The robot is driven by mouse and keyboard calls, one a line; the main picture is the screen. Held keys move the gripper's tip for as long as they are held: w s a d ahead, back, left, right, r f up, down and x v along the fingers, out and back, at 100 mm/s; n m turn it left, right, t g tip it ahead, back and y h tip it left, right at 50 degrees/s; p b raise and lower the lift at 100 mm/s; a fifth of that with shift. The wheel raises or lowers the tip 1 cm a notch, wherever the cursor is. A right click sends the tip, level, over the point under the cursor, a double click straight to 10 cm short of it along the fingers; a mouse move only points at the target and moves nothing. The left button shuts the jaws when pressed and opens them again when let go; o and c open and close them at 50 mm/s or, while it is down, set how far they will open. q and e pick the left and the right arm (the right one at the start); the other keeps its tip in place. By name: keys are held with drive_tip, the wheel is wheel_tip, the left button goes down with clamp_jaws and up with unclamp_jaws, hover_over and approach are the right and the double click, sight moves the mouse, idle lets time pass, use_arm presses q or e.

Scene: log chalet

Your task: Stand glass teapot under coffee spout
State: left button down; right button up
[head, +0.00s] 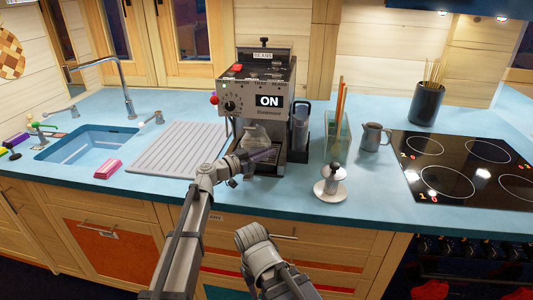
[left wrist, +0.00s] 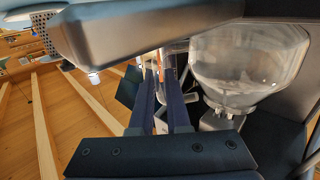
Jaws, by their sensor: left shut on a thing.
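The coffee machine (head: 258,88) stands on the blue counter with its display reading ON. The clear glass teapot (head: 255,134) is in the machine's bay, below the spout area. My left gripper (head: 268,154) reaches in at the front of the bay, shut on the teapot. In the left wrist view the round glass body (left wrist: 250,62) is right of the two dark fingers (left wrist: 163,85). The exact grip point and whether the teapot's base rests on the machine are unclear.
A grey pitcher (head: 375,136), a tamper-like metal piece (head: 331,184) and a glass holder with sticks (head: 336,138) stand right of the machine. A ribbed drainboard (head: 178,148) and sink (head: 87,145) lie left. The black cooktop (head: 465,165) is far right.

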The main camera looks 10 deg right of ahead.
use_arm(q)
drive_tip(key=c, duration=0.8)
unclamp_jaws()
drive_tip(key=shift+v, duration=4.55)
